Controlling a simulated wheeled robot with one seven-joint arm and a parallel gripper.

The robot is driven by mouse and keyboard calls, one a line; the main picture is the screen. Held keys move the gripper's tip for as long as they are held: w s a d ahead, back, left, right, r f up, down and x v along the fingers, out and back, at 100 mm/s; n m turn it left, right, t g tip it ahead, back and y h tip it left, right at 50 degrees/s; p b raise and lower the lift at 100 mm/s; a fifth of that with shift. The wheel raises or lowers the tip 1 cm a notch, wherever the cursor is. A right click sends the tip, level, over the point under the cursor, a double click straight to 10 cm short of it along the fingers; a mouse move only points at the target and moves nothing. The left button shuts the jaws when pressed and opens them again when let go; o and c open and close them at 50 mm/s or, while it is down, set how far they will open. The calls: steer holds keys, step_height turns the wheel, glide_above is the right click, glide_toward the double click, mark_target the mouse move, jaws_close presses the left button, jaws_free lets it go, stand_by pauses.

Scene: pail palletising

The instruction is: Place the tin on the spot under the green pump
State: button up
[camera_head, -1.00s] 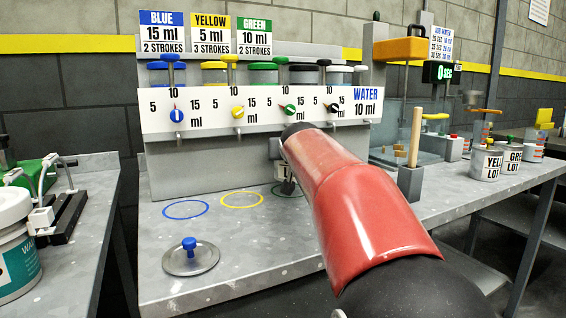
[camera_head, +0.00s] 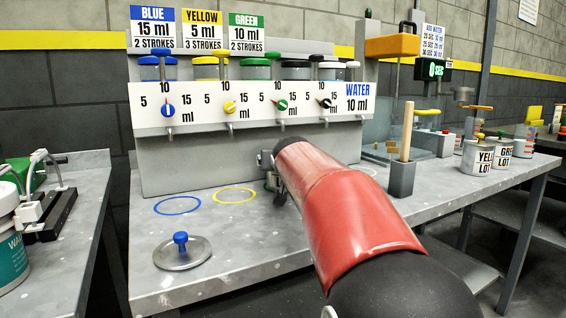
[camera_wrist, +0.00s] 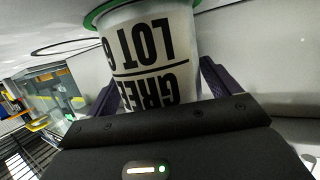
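The tin (camera_wrist: 150,35), white with black "GREE" and "LOT" print, appears upside down in the wrist view. Its base stands at the green ring (camera_wrist: 93,17), which curves close around it. My gripper (camera_wrist: 158,82) has one dark finger on each side of the tin, and both appear to touch its wall. In the head view my gripper (camera_head: 270,170) is low at the bench, below the green pump (camera_head: 256,69). My arm hides the tin and the green ring there.
Blue ring (camera_head: 177,205) and yellow ring (camera_head: 234,195) lie empty to the left. A round lid with a blue knob (camera_head: 182,252) lies at the front of the bench (camera_head: 235,260). A wooden handle in a grey block (camera_head: 402,179) and several tins stand to the right.

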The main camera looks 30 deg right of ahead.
steer(key=shift+s+r, duration=0.2)
steer(key=shift+r, duration=0.05)
steer(key=v, duration=1.1)
steer(key=shift+s+a+r, duration=0.1)
steer(key=shift+s+a, duration=0.1)
steer(key=shift+s, duration=0.05)
